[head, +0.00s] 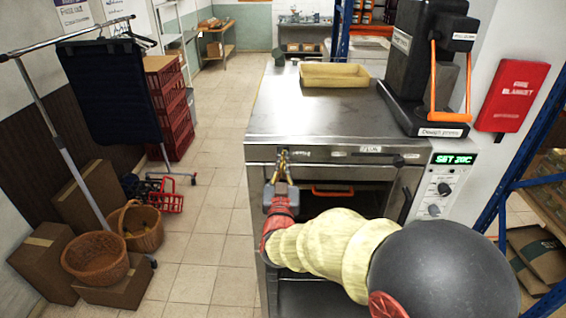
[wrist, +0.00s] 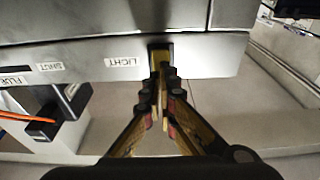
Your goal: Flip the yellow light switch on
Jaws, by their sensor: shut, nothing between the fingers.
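The light switch (wrist: 160,51) shows in the wrist view as a small dark plate with yellowish edges on the metal front panel. An upside-down "LIGHT" label (wrist: 123,62) is beside it. My gripper (wrist: 161,78) is shut and empty, its fingertips right at the lower part of the switch and covering some of it. I cannot tell whether they touch it or which way the lever lies. In the head view my gripper (head: 282,156) is at the upper left of the oven-like unit's front panel (head: 330,155), and its tips hide the switch.
A yellow tray (head: 335,75) and a black press with an orange handle (head: 428,70) stand on the metal top (head: 290,110). A display and knobs (head: 440,190) are at the panel's right. Baskets (head: 95,258) and boxes stand at left; the aisle floor (head: 205,200) is clear.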

